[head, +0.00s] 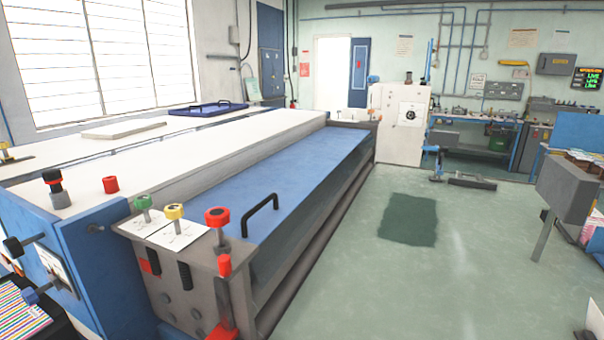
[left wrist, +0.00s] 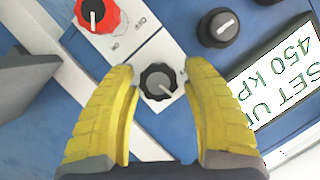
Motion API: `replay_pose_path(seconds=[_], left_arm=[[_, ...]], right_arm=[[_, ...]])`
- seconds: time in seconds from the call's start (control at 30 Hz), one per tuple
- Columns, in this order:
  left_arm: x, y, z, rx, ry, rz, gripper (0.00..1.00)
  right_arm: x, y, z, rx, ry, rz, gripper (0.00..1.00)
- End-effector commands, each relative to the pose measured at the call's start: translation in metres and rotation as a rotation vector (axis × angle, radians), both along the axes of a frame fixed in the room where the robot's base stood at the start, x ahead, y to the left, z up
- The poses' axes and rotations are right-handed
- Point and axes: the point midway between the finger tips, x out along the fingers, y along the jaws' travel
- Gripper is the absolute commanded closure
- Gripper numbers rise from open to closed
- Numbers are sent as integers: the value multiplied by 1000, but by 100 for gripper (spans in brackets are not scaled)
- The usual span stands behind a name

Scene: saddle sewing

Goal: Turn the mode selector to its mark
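In the left wrist view, a black scalloped knob (left wrist: 157,82) with a white pointer line toward the lower right sits on a white marked plate (left wrist: 164,47). My left gripper (left wrist: 160,67) has two yellow fingers spread on either side of this knob, with visible gaps; I cannot tell how far above the panel they are. A red-rimmed knob (left wrist: 97,14) with a black centre and white pointer is at the upper left. A smooth black knob (left wrist: 218,28) is at the upper right. No label shows which is the mode selector. My right gripper is in neither view.
A white card (left wrist: 280,80) reading "SET UP 450 KP" lies right of the knobs on the blue panel. In the head view, a long machine has a blue bed (head: 300,185), a black handle (head: 261,213) and green, yellow and red knobs (head: 217,217). Green floor (head: 340,290) is clear alongside.

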Motion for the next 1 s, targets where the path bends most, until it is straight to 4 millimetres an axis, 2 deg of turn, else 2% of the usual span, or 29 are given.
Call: replay_pose_path(seconds=[0.27, 0.8, 1.0], left_arm=[[-2, -5, -1, -3, 1, -1, 52], [-19, -42, -1, -4, 1, 0, 52], [-21, -47, -1, -2, 1, 0, 52]], right_arm=[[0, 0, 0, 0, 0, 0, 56], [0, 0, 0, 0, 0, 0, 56], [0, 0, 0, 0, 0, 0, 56]])
